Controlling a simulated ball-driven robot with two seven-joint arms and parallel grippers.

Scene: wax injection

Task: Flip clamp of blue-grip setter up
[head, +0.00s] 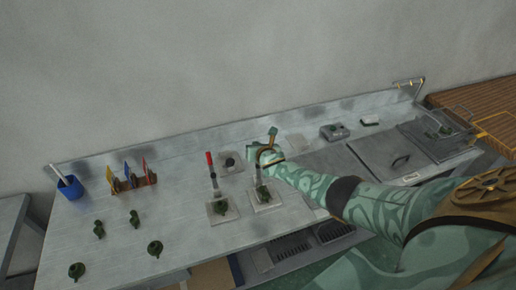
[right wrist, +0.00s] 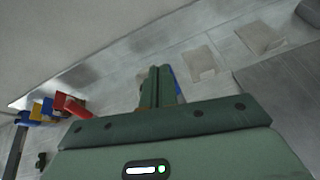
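The blue-grip setter stands upright on a light square base (head: 277,206), with a dark green part at its foot. Its shaft (head: 258,176) rises beneath my right gripper (head: 268,146), which hides its top in the head view. In the right wrist view, a strip of the blue grip (right wrist: 177,82) shows just beyond the fingers of my right gripper (right wrist: 157,74). The fingers lie close together, with only a thin dark gap and nothing visible between them. Contact with the clamp or grip cannot be made out. My left gripper is out of view.
A red-grip setter (head: 212,172) stands just left. Farther left are a blue cup (head: 70,188), a rack of coloured tools (head: 132,185) and several dark green parts. A grey box (head: 334,132) and a lidded panel (head: 388,150) lie right.

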